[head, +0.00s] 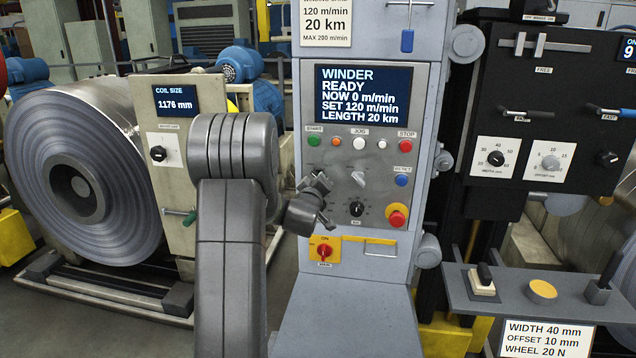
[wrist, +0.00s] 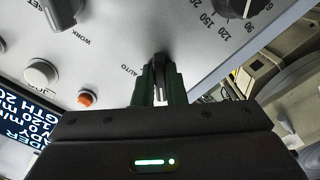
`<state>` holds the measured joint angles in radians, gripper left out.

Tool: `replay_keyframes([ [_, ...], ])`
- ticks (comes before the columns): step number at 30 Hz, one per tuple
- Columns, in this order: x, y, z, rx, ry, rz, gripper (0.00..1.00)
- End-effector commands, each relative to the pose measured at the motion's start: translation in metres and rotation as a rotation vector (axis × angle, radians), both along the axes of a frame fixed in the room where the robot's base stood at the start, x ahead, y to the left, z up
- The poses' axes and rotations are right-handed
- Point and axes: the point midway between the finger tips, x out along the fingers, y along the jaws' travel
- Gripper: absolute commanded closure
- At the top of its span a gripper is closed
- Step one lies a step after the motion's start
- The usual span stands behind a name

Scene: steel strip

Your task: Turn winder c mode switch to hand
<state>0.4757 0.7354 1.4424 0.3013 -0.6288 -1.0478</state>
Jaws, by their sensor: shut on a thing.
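The winder panel (head: 392,165) is grey, with a blue screen reading WINDER READY, NOW 0 m/min. My gripper (head: 318,184) is at the left of the panel, below the green start and orange buttons. In the wrist view my gripper (wrist: 159,80) has its two green-sided fingers shut on a small dark switch knob (wrist: 162,57), beside the printed word AUTO. The knob appears to be the mode switch. Its pointer and the HAND mark are hidden, so I cannot tell its setting. In the head view my gripper covers this switch.
A grey selector (head: 358,179) and a black dial (head: 356,208) sit right of my gripper. A red emergency button (head: 397,216) is lower right, and a red-yellow main switch (head: 324,251) is below. A steel coil (head: 75,180) stands at left.

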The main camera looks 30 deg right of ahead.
Motion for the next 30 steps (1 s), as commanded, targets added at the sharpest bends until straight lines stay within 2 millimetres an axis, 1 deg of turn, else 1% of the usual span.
replay_keyframes([
  [2,0.0,0.0,0.0,-0.001,0.001,0.0,1.0],
  [3,0.0,0.0,0.0,-0.001,0.001,0.0,0.81],
  [5,0.0,0.0,0.0,-0.001,0.001,0.0,0.69],
  [6,0.0,0.0,0.0,0.0,0.0,0.0,0.67],
  [14,0.0,0.0,0.0,0.001,-0.001,0.0,0.67],
  [17,-0.004,0.003,0.0,0.001,-0.001,0.0,0.67],
  [20,-0.013,0.011,-0.001,0.001,-0.001,0.001,0.67],
  [23,-0.028,0.022,-0.001,0.0,-0.001,0.002,0.67],
  [30,-0.071,0.055,-0.001,0.0,0.0,0.001,0.67],
])
